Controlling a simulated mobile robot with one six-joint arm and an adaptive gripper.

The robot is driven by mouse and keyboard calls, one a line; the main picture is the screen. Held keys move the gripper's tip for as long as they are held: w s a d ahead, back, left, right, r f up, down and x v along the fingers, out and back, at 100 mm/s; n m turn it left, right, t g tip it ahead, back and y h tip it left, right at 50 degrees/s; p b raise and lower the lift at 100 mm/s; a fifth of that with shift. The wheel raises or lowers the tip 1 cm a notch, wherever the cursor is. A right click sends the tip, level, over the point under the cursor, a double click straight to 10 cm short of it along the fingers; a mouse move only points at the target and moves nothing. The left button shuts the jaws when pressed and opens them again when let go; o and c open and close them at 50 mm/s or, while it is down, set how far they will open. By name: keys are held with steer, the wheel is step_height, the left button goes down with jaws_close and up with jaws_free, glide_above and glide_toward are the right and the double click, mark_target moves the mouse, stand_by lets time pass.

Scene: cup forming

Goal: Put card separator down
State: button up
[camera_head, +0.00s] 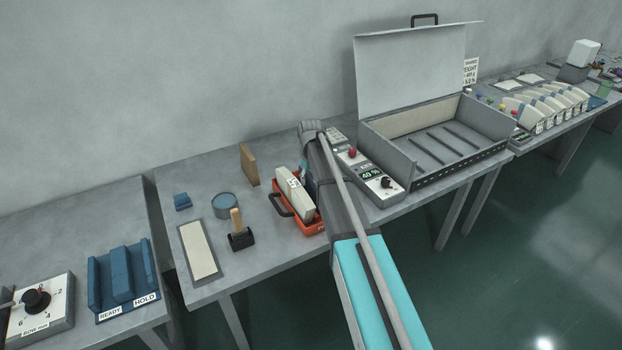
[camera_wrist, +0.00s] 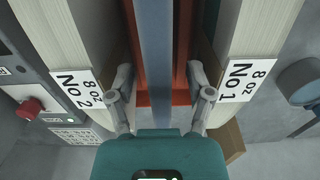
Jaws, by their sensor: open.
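The card separator appears to be the blue-grey strip (camera_wrist: 153,45) in the wrist view. It stands in the gap between two pale card stacks, the No 2 stack (camera_wrist: 75,35) on the left and the No 1 stack (camera_wrist: 255,40) on the right. My gripper (camera_wrist: 161,90) is open, with one finger on each side of the strip and a gap to it. Orange-red parts of the carrier (camera_wrist: 185,75) show behind. In the head view the orange carrier (camera_head: 313,229) holds a pale stack (camera_head: 293,190). My arm hides the rest and the fingertips there.
A control box (camera_head: 372,178) and a large open case (camera_head: 430,140) stand right of my arm. A round tin (camera_head: 225,205), a brown board (camera_head: 249,165), a wooden-handled tool (camera_head: 237,230) and a pale pad (camera_head: 200,250) lie to the left. Bare table remains between them.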

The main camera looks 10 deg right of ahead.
steer(key=shift+r+p, duration=4.8)
steer(key=shift+r, duration=0.35)
steer(key=shift+s, duration=0.1)
steer(key=s+m, duration=0.3)
steer(key=s, duration=2.6)
steer(key=shift+m, duration=0.3)
steer(key=shift+d, duration=0.1)
